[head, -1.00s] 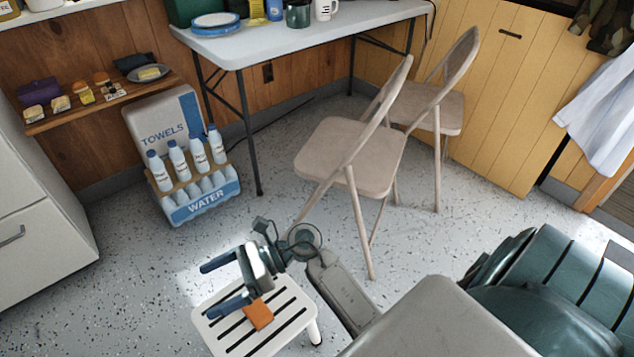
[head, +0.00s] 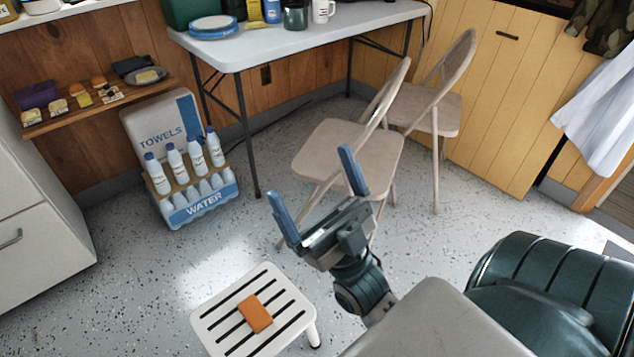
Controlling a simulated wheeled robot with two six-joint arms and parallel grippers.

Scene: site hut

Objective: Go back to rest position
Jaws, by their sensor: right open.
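My right gripper (head: 314,193) is in the lower middle of the head view, raised above the floor in front of the folding chairs. Its two blue fingers are spread wide apart and nothing is between them. An orange block (head: 255,314) lies flat on the white slatted stool (head: 213,319), below and to the left of this gripper and apart from it. My left gripper does not show.
Two beige folding chairs (head: 345,150) stand behind the gripper. A folding table (head: 300,40) with dishes is at the back. A water bottle rack (head: 200,209) and a wooden shelf (head: 100,107) are at the left. The floor left of the stool is clear.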

